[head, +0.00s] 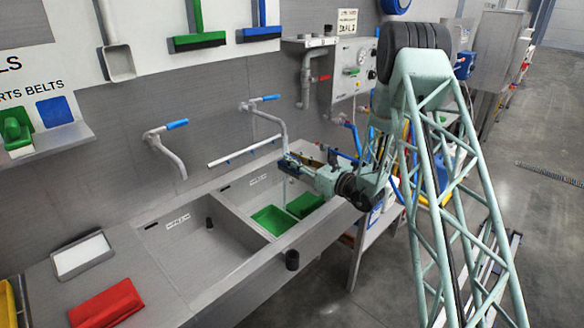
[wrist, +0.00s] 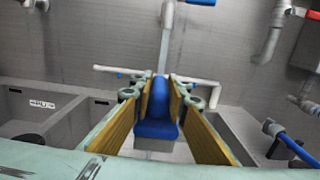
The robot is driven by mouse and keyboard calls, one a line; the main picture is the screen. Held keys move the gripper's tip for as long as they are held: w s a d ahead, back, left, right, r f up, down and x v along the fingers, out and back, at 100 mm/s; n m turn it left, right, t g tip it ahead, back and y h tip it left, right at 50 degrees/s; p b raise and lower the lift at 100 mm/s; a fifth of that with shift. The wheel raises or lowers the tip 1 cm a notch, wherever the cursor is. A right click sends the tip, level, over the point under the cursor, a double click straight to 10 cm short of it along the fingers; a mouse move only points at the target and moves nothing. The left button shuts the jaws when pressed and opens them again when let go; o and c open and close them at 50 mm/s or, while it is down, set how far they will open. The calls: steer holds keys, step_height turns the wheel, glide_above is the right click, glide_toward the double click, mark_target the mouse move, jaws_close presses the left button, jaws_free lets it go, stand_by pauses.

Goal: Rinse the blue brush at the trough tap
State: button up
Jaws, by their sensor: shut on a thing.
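My gripper (head: 292,162) is shut on the blue brush (wrist: 157,108), which sits between its two tan finger pads in the wrist view. In the head view the gripper and brush are over the right basin (head: 238,197) of the trough, close to the end of the tap spout (head: 281,128). The tap has a blue lever (head: 264,98). In the wrist view the spout (wrist: 165,45) comes down just beyond the brush. A thin pale line shows below the gripper in the head view; I cannot tell whether it is water.
A second tap (head: 168,148) stands over the left basin (head: 197,250). A red block (head: 107,303) and a white tray (head: 83,254) lie on the left counter.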

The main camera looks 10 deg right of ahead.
steer(key=b+v, duration=0.1)
steer(key=v, duration=0.6)
steer(key=shift+d, duration=0.65)
stand_by(0.4)
steer(key=shift+r, duration=0.1)
stand_by(1.0)
steer(key=shift+s+r, duration=0.1)
steer(key=shift+s, duration=0.05)
stand_by(0.4)
steer(key=s+d+r, duration=0.3)
steer(key=shift+s+r, duration=0.25)
steer(key=shift+r, duration=0.15)
stand_by(0.5)
steer(key=shift+d, duration=0.15)
stand_by(0.4)
steer(key=s+a+m+t+h, duration=0.2)
steer(key=s+a+m+h, duration=0.1)
steer(key=s+a+h, duration=0.2)
steer(key=shift+s+a+f+m, duration=0.25)
steer(key=shift+s+a, duration=0.85)
steer(key=shift+s, duration=0.6)
